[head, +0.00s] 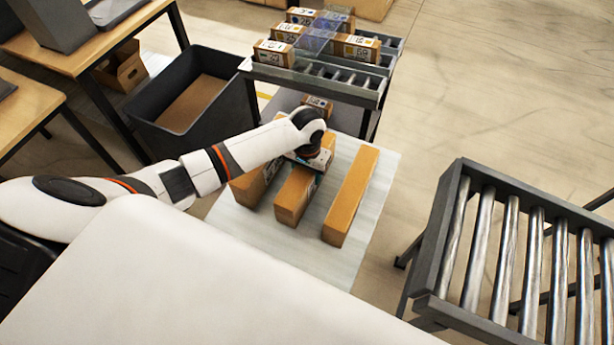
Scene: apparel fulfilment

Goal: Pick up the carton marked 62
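Several small brown cartons with white number labels stand on the roller-topped cart (330,85). Among them are a front-left carton (273,55) and a right-hand carton (357,50). The printed numbers are too small to read surely, so I cannot tell which carton is marked 62. Another labelled carton (318,103) shows lower down, in front of the cart's lower shelf. My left gripper (317,158) is just below that carton, over the far end of a long middle carton (294,198). Its fingers are mostly hidden by the wrist, and contact is unclear. My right gripper is out of view.
Long cartons lie on a pale low surface (345,262), one to the left (247,188) and one to the right (351,195). A dark bin (220,128) stands left of the cart. A roller conveyor (445,235) is at right. Open floor lies between cart and conveyor.

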